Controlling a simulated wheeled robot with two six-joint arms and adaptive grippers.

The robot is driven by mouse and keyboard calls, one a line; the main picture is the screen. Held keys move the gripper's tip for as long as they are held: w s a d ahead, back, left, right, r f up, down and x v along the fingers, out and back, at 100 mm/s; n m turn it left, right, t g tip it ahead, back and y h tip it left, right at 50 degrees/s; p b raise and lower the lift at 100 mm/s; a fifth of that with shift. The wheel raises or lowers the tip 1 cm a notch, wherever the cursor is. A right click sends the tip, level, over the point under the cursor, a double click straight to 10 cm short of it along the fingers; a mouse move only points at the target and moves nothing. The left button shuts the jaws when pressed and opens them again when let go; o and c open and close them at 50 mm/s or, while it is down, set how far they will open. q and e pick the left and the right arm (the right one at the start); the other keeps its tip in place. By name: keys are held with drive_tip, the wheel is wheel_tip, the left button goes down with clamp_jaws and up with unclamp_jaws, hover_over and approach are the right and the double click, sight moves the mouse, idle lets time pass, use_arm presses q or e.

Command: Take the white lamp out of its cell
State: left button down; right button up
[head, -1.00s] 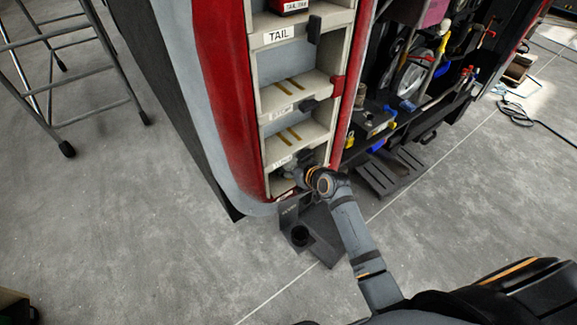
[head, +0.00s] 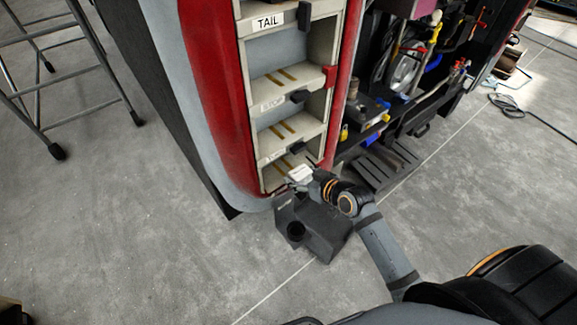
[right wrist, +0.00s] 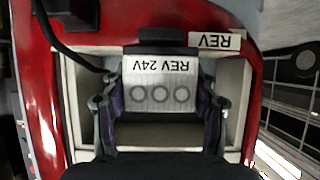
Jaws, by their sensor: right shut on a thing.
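The white lamp (right wrist: 160,97), marked REV 24V with three rings on its face, is between the two fingers of my right gripper (right wrist: 158,108) in the right wrist view. The gripper is shut on its sides. In the head view the lamp (head: 300,173) shows as a small white block at the mouth of the bottom cell (head: 270,178), with my right gripper (head: 304,180) at it. The wrist view shows the cell's pale walls and the REV label (right wrist: 216,41) around the lamp. How far the lamp is out I cannot tell exactly. My left gripper is not in view.
Empty cells with dark latches (head: 299,96) rise above, under the TAIL label (head: 268,22). A dark grey box (head: 314,232) stands on the floor below the cell. A black cable (right wrist: 75,50) runs left of the lamp. A stepladder (head: 85,60) stands at left.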

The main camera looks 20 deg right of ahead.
drive_tip(key=s+d+p, duration=0.1)
drive_tip(key=s+d, duration=0.2)
drive_tip(key=s, duration=0.5)
drive_tip(key=shift+s, duration=0.35)
